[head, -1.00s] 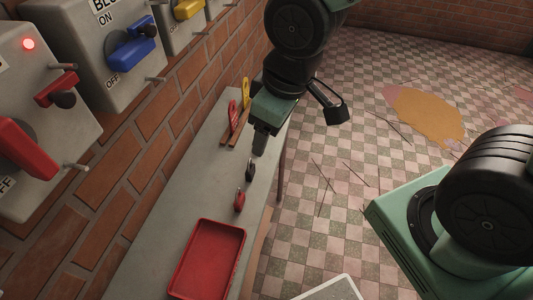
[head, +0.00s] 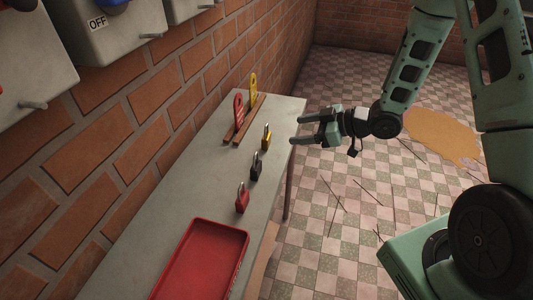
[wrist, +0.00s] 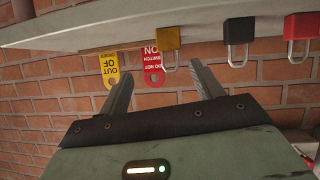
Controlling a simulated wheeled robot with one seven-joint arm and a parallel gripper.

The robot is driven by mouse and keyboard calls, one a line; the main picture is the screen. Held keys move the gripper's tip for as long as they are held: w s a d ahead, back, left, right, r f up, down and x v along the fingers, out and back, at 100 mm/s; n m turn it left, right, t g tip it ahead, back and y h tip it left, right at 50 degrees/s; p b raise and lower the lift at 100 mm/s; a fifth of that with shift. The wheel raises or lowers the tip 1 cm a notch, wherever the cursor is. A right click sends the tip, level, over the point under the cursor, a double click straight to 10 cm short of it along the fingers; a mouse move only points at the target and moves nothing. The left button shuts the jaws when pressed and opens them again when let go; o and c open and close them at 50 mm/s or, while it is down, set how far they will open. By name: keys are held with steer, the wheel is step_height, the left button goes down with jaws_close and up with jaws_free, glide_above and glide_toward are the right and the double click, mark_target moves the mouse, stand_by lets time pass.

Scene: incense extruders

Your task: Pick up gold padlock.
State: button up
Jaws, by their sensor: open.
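The gold padlock (head: 266,138) stands upright on the grey table near its right edge, behind the black one. In the wrist view the picture is upside down, and the gold padlock (wrist: 168,39) hangs near the top centre with its shackle downward. My gripper (head: 294,131) is open and empty, held roughly level at the table's right edge. Its fingers point left, toward the padlock, with a gap between. In the wrist view the fingertips (wrist: 162,73) lie apart, with the padlock beyond them and roughly between them across the picture.
A black padlock (head: 256,166) and a red padlock (head: 242,199) stand in line nearer the front. A red tray (head: 190,285) lies in front of them. A red tag (head: 238,110) and a yellow tag (head: 253,88) stand in wooden holders behind, near the brick wall.

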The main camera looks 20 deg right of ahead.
steer(key=s+d+f+t+y+b, duration=0.2)
steer(key=s+d+f+y+b, duration=0.1)
steer(key=s+d+f+y, duration=0.15)
steer(key=p, duration=0.2)
glide_toward(270, 138)
steer(key=x, duration=0.5)
steer(key=shift+s+a+r, duration=0.15)
steer(key=shift+s+a, duration=0.1)
steer(key=shift+s, duration=0.15)
steer(key=shift+w+p+x, duration=0.2)
steer(key=shift+p+x, duration=0.1)
steer(key=shift+x, duration=2.75)
steer(key=shift+d, duration=0.15)
steer(key=c, duration=1.2)
